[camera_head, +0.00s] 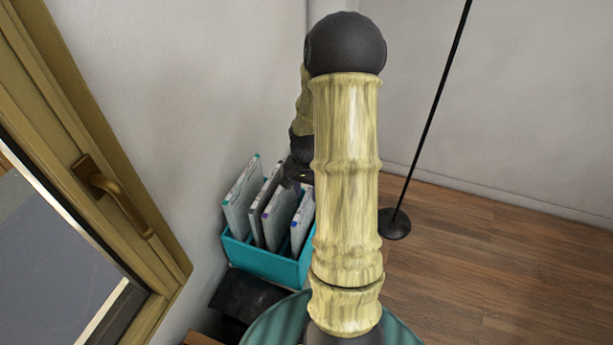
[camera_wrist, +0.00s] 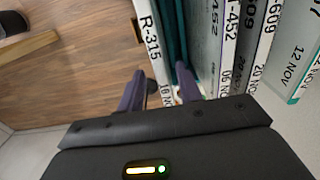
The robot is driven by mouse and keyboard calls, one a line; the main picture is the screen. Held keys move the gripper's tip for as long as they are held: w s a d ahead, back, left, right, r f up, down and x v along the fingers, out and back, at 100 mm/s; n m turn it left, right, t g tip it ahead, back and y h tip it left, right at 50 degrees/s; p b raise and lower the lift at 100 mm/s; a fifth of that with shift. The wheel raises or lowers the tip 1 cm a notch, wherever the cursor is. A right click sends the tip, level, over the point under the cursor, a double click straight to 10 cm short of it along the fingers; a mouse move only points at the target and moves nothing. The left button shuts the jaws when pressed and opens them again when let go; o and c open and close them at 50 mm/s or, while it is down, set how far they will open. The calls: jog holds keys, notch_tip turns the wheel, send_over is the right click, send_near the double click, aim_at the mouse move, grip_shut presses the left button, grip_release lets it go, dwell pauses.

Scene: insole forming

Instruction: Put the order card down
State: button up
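The order card labelled R-315 (camera_wrist: 151,40) stands in a slot of the teal rack (camera_head: 262,262), at the left end of the row in the wrist view. My gripper (camera_wrist: 162,90) has its two purple fingers apart, one on each side of this card's near edge. Gaps seem to show beside the card, so it looks open around it, not clamped. In the head view my gripper (camera_head: 297,172) is small and dark above the rack, partly hidden by my arm, and its fingers cannot be made out there.
Several other labelled cards (camera_head: 242,195) stand in the rack, close beside my gripper. A wall runs behind the rack. A window frame with a handle (camera_head: 112,195) is at the left. A thin black pole on a round base (camera_head: 394,224) stands to the right; open wooden floor lies beyond.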

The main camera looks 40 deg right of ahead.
notch_tip(320, 180, up, 7)
jog(key=shift+r+b, duration=0.2)
jog(key=shift+b, duration=0.65)
jog(key=s+a+r+n+t, duration=0.1)
jog(key=s+a+n, duration=0.2)
jog(key=a, duration=0.7)
jog(key=s+a+r+n+t, duration=0.1)
jog(key=s+a+n, duration=0.3)
jog(key=a+n, duration=0.4)
jog(key=shift+s+a+t, duration=0.3)
jog(key=shift+a, duration=0.85)
jog(key=shift+s+b+x, duration=0.2)
jog(key=shift+b+x, duration=0.75)
jog(key=shift+b, duration=0.05)
